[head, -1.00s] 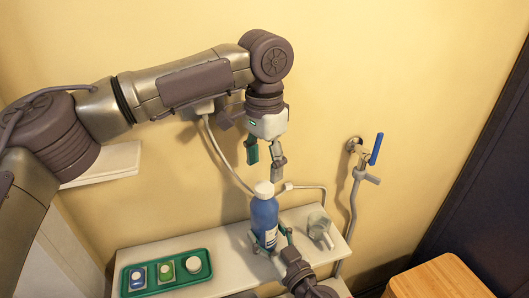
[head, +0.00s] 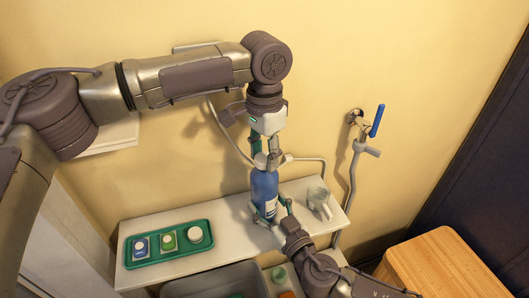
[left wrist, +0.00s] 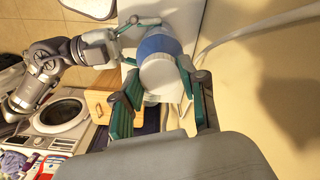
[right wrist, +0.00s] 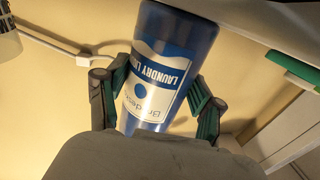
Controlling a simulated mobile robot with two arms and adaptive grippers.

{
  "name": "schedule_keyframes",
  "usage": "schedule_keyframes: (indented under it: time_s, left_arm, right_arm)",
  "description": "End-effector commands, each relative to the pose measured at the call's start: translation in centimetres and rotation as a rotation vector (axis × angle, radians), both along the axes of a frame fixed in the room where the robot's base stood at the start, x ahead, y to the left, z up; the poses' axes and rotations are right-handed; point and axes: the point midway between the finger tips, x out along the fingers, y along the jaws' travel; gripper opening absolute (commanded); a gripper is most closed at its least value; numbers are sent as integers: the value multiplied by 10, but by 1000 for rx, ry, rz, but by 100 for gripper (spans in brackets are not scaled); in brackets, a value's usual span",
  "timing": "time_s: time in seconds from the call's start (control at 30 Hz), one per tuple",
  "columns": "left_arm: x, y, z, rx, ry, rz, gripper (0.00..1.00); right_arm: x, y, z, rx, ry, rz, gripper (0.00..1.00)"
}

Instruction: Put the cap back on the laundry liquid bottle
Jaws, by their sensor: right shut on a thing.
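The blue laundry liquid bottle (head: 264,186) stands upright on the white shelf. It has a white label with blue lettering, clear in the right wrist view (right wrist: 165,80). My right gripper (head: 268,216) is shut around its lower body. A white cap (left wrist: 159,75) sits on top of the bottle; I cannot tell how tightly it is seated. My left gripper (head: 267,156) points down at the bottle top. In the left wrist view its fingers (left wrist: 164,88) are apart on either side of the cap, with a gap visible.
A green tray (head: 160,258) on the shelf (head: 225,246) holds blue, green and white items. A grey cup (head: 319,203) stands right of the bottle. A blue-handled tap (head: 376,121) and hose are on the wall. A wooden box (head: 440,265) is at lower right, a grey bin (head: 215,285) below the shelf.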

Motion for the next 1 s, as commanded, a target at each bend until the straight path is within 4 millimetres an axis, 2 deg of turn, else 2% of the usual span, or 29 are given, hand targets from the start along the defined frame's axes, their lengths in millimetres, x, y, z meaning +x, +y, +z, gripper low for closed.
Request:
schedule_keyframes:
  time_s: [0.03,0.1,0.13,0.33,0.47,0.5,0.63,0.67,1.0]
  left_arm:
    - [0,0,0,0,0,0,14]
    - [0,0,0,0,0,0,2]
    - [0,0,0,0,0,0,0]
    - [0,0,0,-1,2,-161,0]
    - [0,0,0,0,0,-152,0]
    - [0,0,0,0,0,-152,46]
    - [0,0,0,0,0,-151,68]
    - [0,0,0,0,0,-151,71]
    - [0,0,3,1,-1,-151,71]
  right_arm:
    - [0,0,0,0,0,0,0]
    - [0,0,0,0,0,0,0]
    - [0,0,0,0,0,0,0]
    - [0,0,0,0,0,0,0]
    - [0,0,0,0,0,0,0]
    - [0,0,0,0,0,0,0]
    - [0,0,0,0,0,0,0]
    - [0,0,0,0,0,0,0]
    - [0,0,0,0,0,0,0]
